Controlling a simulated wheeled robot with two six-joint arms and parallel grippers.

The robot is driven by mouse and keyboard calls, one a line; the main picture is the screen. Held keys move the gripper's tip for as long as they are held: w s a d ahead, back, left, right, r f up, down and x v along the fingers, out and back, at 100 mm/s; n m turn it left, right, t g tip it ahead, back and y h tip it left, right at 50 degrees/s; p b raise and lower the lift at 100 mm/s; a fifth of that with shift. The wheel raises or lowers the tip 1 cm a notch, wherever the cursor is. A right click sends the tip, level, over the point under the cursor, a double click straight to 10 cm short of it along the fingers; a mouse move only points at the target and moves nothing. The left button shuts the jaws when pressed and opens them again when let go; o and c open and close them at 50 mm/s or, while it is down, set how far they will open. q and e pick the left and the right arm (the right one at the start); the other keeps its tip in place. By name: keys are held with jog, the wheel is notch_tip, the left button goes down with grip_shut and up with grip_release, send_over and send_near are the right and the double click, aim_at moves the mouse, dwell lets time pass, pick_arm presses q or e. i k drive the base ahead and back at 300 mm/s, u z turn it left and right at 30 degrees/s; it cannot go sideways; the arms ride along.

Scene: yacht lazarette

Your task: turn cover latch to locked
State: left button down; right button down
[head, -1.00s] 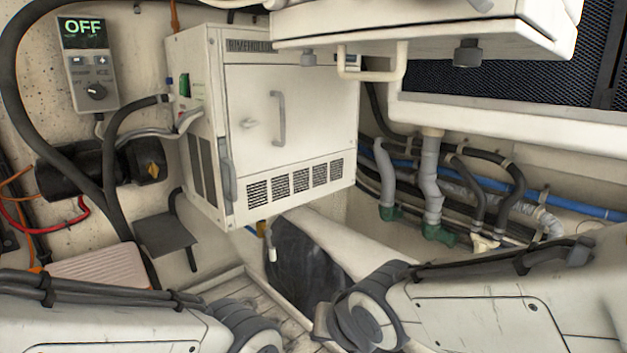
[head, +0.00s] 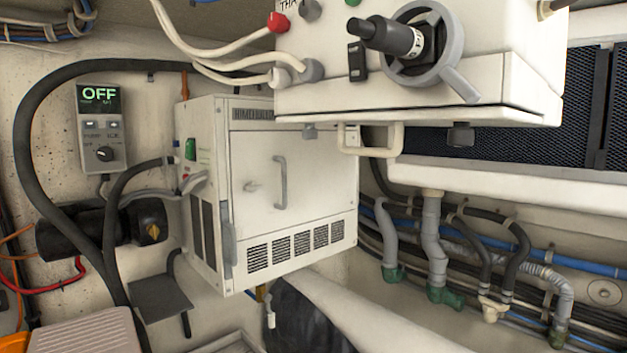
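A white boxy unit (head: 296,145) hangs on the wall left of centre, its front cover closed, with a curved grey handle (head: 280,182). Neither of my grippers is in view.
A white box (head: 400,75) with a dark-handled grey ring (head: 425,45) overhangs the upper centre. A control panel (head: 101,125) reading OFF is on the left wall. Grey pipes (head: 432,240) and hoses run at right. A pale ribbed pad (head: 85,330) lies lower left.

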aim_at(252, 187)
jog(key=u, duration=2.05)
jog(key=k, duration=1.1)
jog(key=z, duration=1.7)
jog(key=i, duration=0.5)
jog(key=z, duration=0.05)
